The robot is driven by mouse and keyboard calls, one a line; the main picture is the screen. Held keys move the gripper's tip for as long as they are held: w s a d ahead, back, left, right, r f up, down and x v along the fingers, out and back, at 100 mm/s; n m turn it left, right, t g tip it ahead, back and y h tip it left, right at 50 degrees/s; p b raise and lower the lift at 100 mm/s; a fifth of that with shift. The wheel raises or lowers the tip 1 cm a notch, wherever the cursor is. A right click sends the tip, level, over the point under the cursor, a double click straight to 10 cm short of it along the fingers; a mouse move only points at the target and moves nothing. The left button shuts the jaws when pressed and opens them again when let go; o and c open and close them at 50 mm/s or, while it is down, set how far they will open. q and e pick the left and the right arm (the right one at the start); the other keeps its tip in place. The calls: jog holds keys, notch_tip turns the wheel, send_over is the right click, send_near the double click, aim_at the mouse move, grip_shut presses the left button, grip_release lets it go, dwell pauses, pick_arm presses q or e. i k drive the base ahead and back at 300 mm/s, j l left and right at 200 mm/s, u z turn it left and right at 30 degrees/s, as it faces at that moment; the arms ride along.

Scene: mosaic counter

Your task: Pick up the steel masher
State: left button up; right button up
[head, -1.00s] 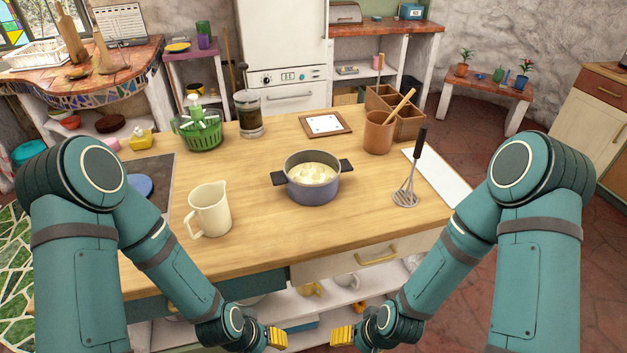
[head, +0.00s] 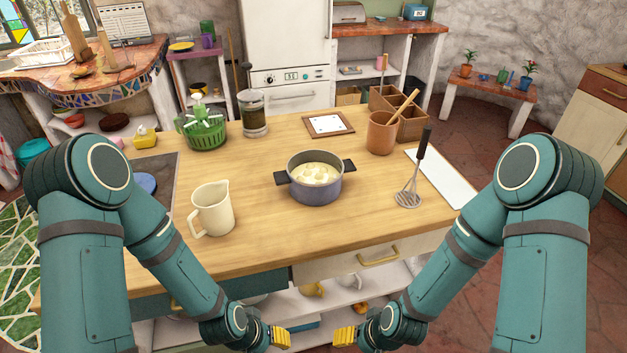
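The steel masher (head: 410,195) stands on the wooden counter at the right, its wire head down and its black handle up, tilted to the right. A blue-grey pot (head: 315,187) with pale contents sits to its left. My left gripper (head: 283,338) and my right gripper (head: 343,337) show only as yellow parts low in the picture, in front of the counter and below its top. Both are apart from the masher. Their fingertips are too small to tell open from shut.
A cream jug (head: 213,210) stands on the left of the counter (head: 260,225). A clay crock (head: 381,133) with a wooden utensil and a wooden divided box (head: 412,125) stand behind the masher. A white board (head: 440,180) lies right of it. The counter's front edge lies above my grippers.

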aim_at(426, 133)
jog(key=l+u, duration=0.1)
jog(key=u, duration=0.45)
jog(key=l+u, duration=0.4)
jog(key=k+l+u, duration=0.1)
jog(key=l+u, duration=0.3)
jog(key=k+l+u, duration=0.1)
jog(key=l, duration=0.25)
jog(key=k+l, duration=0.1)
jog(key=l, duration=0.25)
jog(key=k+l+u, duration=0.15)
jog(key=l, duration=0.15)
jog(key=i+l, duration=0.05)
